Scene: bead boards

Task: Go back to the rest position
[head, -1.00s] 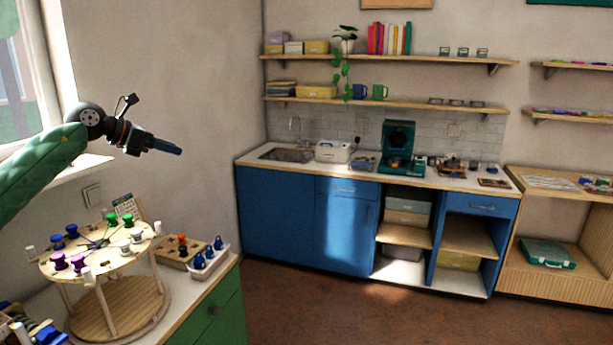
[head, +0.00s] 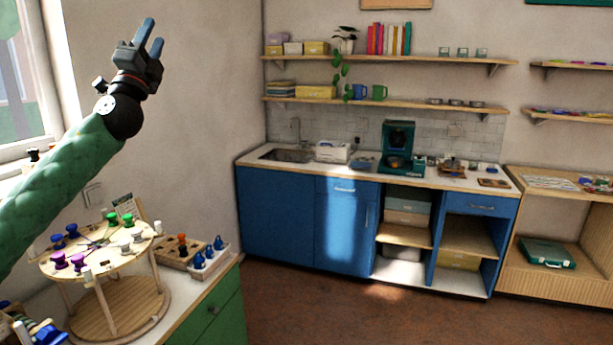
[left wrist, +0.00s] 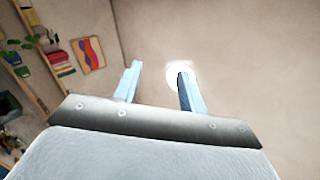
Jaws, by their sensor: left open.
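My left gripper (head: 152,38) is raised high at the left of the head view, in front of the bare wall. Its two blue fingers point up, apart, with nothing between them. In the left wrist view the open fingers (left wrist: 158,88) point toward the ceiling, and a round white light shows behind one finger. My right gripper is in neither view.
Below my left arm, a round two-tier wooden stand (head: 100,262) holds several coloured pegs. A white tray (head: 208,262) with blue pieces stands beside it on the green cabinet (head: 218,312). A blue kitchen counter (head: 275,212) lies further back. Open floor is in front of it.

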